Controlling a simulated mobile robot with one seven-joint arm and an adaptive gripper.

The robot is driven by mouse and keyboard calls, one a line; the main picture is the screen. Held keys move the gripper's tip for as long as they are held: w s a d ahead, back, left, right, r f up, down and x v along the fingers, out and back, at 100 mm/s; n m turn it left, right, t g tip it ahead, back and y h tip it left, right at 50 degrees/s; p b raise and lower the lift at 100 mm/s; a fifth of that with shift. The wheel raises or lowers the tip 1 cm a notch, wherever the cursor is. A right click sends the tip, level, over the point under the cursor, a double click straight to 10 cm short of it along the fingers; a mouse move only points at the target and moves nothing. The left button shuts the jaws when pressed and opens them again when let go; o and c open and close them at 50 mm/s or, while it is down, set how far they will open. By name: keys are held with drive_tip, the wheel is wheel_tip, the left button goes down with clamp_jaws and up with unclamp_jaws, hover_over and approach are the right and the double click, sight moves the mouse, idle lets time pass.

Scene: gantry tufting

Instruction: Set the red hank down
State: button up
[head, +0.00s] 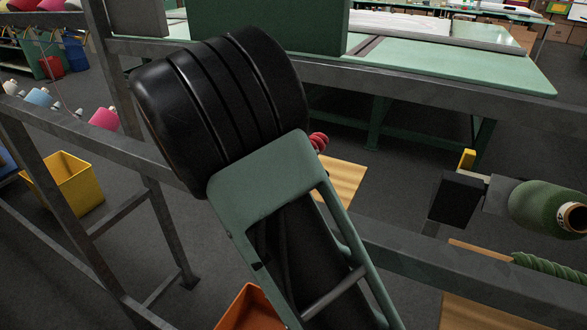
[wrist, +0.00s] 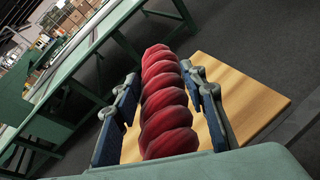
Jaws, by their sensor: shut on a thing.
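The red hank (wrist: 165,100) is a twisted, ridged bundle in the middle of the wrist view. My gripper (wrist: 163,78) is shut on it, with one blue-grey finger along each side. In the head view only a small end of the red hank (head: 319,142) shows past my arm; my fingers are hidden there. A pale wooden board (wrist: 250,92) lies below and beyond the hank; its corner also shows in the head view (head: 345,178). I cannot tell whether the hank touches the board.
A grey metal rail (head: 400,250) runs across in front. At right are a green yarn cone (head: 545,208) and a green twisted hank (head: 550,270) by another wooden board (head: 480,312). An orange bin (head: 250,308) is low, a yellow bin (head: 78,185) left. A green table (head: 450,75) stands behind.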

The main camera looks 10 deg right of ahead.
drive_tip(key=w+f, duration=0.2)
drive_tip(key=w, duration=0.1)
drive_tip(key=w+f+b, duration=0.1)
drive_tip(key=w+f, duration=0.2)
drive_tip(key=w, duration=0.1)
drive_tip(key=w+f, duration=0.3)
drive_tip(key=w, duration=0.1)
drive_tip(key=shift+f+b, duration=0.15)
drive_tip(key=shift+b, duration=0.25)
drive_tip(key=f, duration=0.3)
drive_tip(key=shift+w+f+b, duration=0.25)
drive_tip(key=shift+f+b, duration=0.1)
drive_tip(key=shift+b, duration=0.05)
drive_tip(key=o, duration=1.2)
drive_tip(key=shift+f, duration=0.1)
